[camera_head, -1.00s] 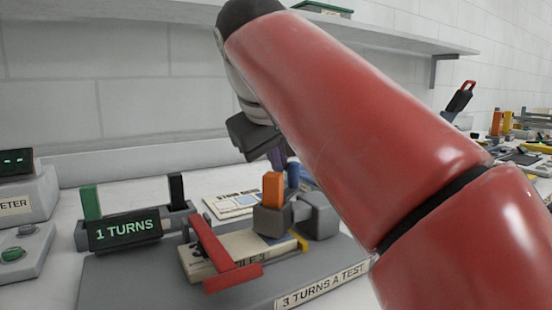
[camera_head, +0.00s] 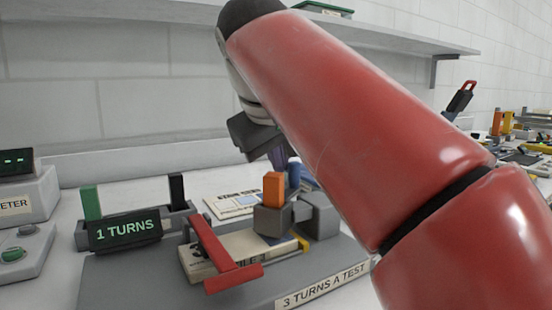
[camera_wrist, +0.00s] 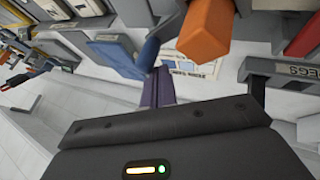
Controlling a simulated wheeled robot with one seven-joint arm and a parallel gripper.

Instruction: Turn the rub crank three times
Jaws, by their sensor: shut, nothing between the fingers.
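The rub rig has a dark display (camera_head: 126,230) that reads "1 TURNS". An orange upright grip (camera_head: 273,188) stands on a grey block (camera_head: 272,219) at the right of the rig; it looks like the crank's handle. It shows large in the wrist view (camera_wrist: 206,30). A red T-shaped bar (camera_head: 215,248) lies across a pale block on the rig. My gripper (camera_head: 280,160) is just behind the orange grip, its purple fingers pointing down. In the wrist view its fingers (camera_wrist: 158,78) are together and empty, apart from the orange grip. Contact with the blue part (camera_head: 294,173) cannot be told.
A label (camera_head: 325,286) on the rig's front reads "3 TURNS A TEST". Green (camera_head: 90,202) and black (camera_head: 177,188) uprights stand at the left, beside a meter box (camera_head: 25,193). A printed card (camera_head: 233,204) lies behind. A shelf (camera_head: 160,14) runs along the wall above.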

